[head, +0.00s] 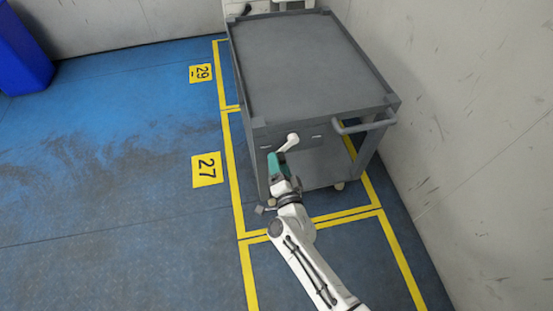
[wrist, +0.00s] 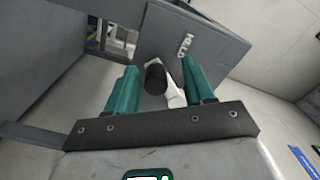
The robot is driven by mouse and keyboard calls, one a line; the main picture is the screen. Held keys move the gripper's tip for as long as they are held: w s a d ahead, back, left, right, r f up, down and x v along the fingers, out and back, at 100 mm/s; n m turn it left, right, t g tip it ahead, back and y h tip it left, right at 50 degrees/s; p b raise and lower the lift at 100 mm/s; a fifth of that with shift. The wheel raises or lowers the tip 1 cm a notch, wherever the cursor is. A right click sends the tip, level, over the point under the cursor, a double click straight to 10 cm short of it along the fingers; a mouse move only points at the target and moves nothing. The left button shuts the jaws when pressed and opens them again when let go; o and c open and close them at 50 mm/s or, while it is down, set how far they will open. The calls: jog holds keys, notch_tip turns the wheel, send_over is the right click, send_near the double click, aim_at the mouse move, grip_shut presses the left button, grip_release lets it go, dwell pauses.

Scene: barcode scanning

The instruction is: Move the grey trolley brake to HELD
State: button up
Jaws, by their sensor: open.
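The grey trolley (head: 305,62) stands by the right wall, its handle end towards me. Its brake lever (head: 288,143) is a white arm on the front panel. In the wrist view, the lever (wrist: 175,94) is white with a dark knob (wrist: 155,78). A HELD label (wrist: 186,45) is on the grey panel beyond the knob. My gripper (head: 277,160) is at the trolley's front, just below the lever. In the wrist view its teal fingers are apart, one on each side of the knob, with a gap at the left finger. Contact at the right finger is unclear.
The trolley's push handle (head: 365,123) sticks out to the right of the lever. The white wall (head: 455,100) is close on the right. Yellow floor lines surround the trolley. The blue floor to the left is open, with a blue bin (head: 22,50) far left.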

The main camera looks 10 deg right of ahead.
jog(key=s+p, duration=0.2)
jog(key=s, duration=0.7)
jog(key=shift+a, duration=0.1)
jog(key=s+d+r+n+g, duration=0.5)
jog(key=s+d+g, duration=0.4)
jog(key=s, duration=0.5)
jog(key=s+d+r+n+g, duration=0.2)
jog(key=s+d+n+g, duration=0.5)
jog(key=s, duration=0.7)
notch_tip(320, 180, up, 15)
jog(key=g+p, duration=0.1)
jog(key=p, duration=1.4)
jog(key=shift+w+d+m+h, duration=0.3)
jog(key=shift+d+m, duration=0.1)
